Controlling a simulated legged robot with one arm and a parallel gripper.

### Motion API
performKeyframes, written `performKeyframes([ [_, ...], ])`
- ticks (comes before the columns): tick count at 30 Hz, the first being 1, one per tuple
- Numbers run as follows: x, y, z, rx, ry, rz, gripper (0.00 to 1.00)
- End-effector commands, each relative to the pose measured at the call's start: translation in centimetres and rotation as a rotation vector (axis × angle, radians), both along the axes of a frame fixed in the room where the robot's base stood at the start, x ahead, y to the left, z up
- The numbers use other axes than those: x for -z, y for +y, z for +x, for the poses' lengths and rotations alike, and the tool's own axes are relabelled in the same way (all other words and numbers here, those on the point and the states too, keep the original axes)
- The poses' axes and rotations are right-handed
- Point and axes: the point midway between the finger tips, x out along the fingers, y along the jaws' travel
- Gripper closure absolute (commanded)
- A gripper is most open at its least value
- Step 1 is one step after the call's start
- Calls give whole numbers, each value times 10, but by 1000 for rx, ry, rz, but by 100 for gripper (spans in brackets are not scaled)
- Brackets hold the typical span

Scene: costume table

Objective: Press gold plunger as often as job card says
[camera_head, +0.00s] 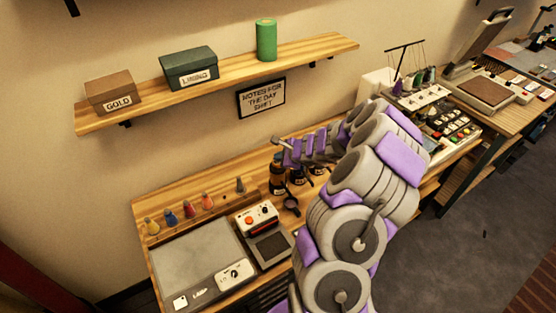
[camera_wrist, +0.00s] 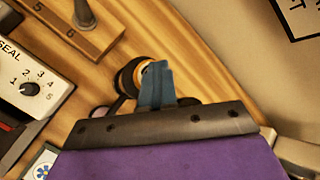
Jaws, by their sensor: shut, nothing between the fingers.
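My gripper (camera_head: 279,143) is shut and empty, above the back of the bench by a group of dark bottles (camera_head: 277,182). In the wrist view its blue-grey fingers (camera_wrist: 157,84) are together, in front of a round dark bottle top with an orange-gold ring (camera_wrist: 141,70). The fingers partly hide this top. I cannot tell whether they touch it, or whether it is the gold plunger. The other bottles are partly hidden by my arm and gripper. The bottle labels are too small to read. I cannot make out a job card with a press count.
A wall shelf (camera_head: 228,76) above holds a brown GOLD box (camera_head: 110,92), a LINING box (camera_head: 189,68) and a green cylinder (camera_head: 266,40). A NOTES FOR THE DAY SHIFT sign (camera_head: 262,97) hangs below. Coloured cones (camera_head: 171,216) and a dial unit (camera_head: 257,217) stand left of the bottles.

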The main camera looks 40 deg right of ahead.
Motion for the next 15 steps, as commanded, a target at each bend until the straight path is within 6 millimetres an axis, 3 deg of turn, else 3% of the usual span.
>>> performKeyframes([
  [15,-6,1,0,-1,1,0,100],
])
